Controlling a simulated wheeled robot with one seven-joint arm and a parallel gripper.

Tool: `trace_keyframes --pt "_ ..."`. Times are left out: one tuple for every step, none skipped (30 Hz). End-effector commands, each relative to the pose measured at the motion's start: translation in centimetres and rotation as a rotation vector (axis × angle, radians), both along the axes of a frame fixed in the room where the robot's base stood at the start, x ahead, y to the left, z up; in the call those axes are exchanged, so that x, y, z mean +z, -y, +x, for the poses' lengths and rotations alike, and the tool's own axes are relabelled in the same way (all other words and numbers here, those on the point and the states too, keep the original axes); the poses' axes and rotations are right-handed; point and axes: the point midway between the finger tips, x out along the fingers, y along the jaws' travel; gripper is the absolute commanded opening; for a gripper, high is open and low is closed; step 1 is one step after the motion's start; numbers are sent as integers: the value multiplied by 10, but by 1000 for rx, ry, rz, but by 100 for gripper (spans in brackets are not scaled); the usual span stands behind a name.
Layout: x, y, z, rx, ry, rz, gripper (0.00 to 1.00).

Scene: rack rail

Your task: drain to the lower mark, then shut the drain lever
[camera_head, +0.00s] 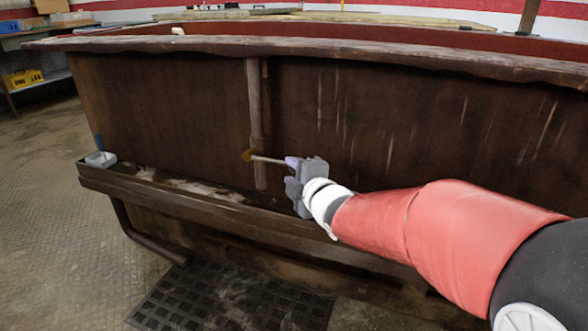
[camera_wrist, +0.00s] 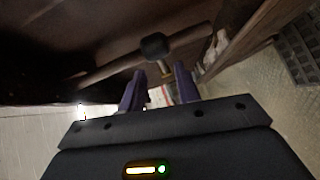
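A big dark brown tank (camera_head: 160,110) fills the head view, with a vertical pipe (camera_head: 256,100) on its front wall. A thin pale lever (camera_head: 268,160) runs from a round brownish pivot (camera_head: 247,156) on the pipe to the right. My gripper (camera_head: 290,163) is at the lever's right end. In the wrist view, a dark round fitting (camera_wrist: 155,46) sits on the pipe (camera_wrist: 110,69). A short yellowish piece (camera_wrist: 166,71), perhaps the lever, shows between the purple fingers of my gripper (camera_wrist: 160,76), which stand apart. I cannot make out a level mark or the liquid level.
A ledge (camera_head: 160,190) runs along the tank's foot below my gripper. A small grey box (camera_head: 101,159) with a blue item stands at its left end. A bent pipe (camera_head: 145,240) and a dark floor grate (camera_head: 225,300) lie below.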

Motion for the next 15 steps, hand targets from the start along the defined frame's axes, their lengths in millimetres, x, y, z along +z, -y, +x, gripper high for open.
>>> trace_keyframes --pt "-1 -3 6 0 -2 -1 33" --pt "-1 -5 10 0 -2 -1 33" --pt "-2 -8 16 -1 -2 -1 33" --pt "-3 -10 21 -1 -3 -1 33" --pt "-4 -12 26 -2 -2 0 33" --pt "-5 -15 31 -2 -2 0 33" --pt "-5 -17 36 -2 -3 1 33" --pt "-6 -19 40 -2 -3 1 33" --pt "-6 -21 45 -2 -3 1 33" --pt "-7 -23 48 -2 -3 1 33" --pt "-7 -24 51 -3 -4 2 33" --pt "-8 -26 54 -3 -4 2 33" --pt "-8 -27 57 -3 -2 2 33" --pt "-8 -28 58 -3 -3 3 33" --pt "-8 -28 60 -3 -3 3 33"
